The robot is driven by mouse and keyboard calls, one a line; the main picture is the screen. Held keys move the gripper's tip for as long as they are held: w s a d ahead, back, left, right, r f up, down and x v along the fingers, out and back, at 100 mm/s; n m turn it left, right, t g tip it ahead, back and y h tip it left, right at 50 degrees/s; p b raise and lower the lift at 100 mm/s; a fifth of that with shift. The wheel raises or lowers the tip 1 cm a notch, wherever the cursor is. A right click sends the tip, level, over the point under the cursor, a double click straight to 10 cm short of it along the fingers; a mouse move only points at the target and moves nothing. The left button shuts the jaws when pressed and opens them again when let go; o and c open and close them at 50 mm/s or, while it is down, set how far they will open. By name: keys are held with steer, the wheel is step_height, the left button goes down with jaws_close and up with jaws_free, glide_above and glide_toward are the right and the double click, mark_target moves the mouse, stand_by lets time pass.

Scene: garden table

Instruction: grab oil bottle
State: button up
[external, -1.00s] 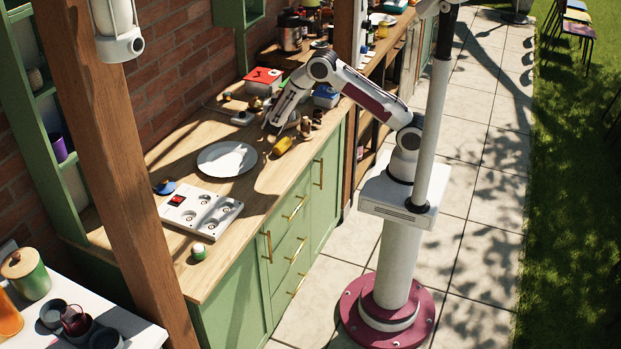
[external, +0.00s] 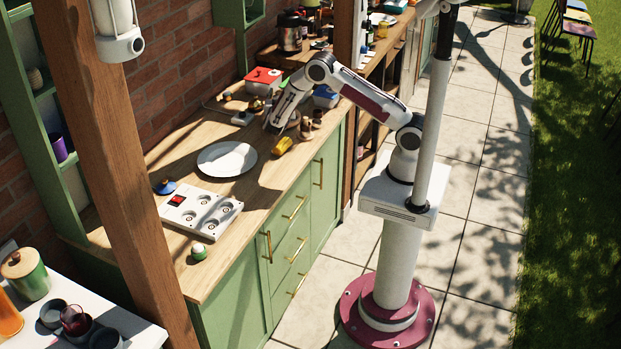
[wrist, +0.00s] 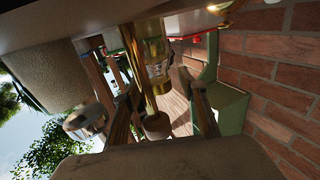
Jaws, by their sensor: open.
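In the wrist view a clear glass bottle with golden oil (wrist: 157,68) and a cork-like stopper (wrist: 156,125) appears upside down, stopper end toward the camera. My gripper (wrist: 165,112) is open, with one finger to the left of the bottle and one to the right. The bottle lies between the fingers in the picture; I see no clear contact, and its depth is hard to judge. In the external view my gripper (external: 272,129) is low over the far part of the wooden counter (external: 215,128). The oil bottle cannot be made out there.
A yellow item (external: 282,146) lies close to my gripper, and small brown jars (external: 305,128) stand to its right. A red-topped box (external: 263,78) is behind. A white plate (external: 227,159) and a white hob (external: 201,210) are nearer. The brick wall (wrist: 275,75) bounds the counter.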

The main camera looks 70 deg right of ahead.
jaws_close()
steer(key=shift+r, duration=0.2)
steer(key=shift+r, duration=4.8)
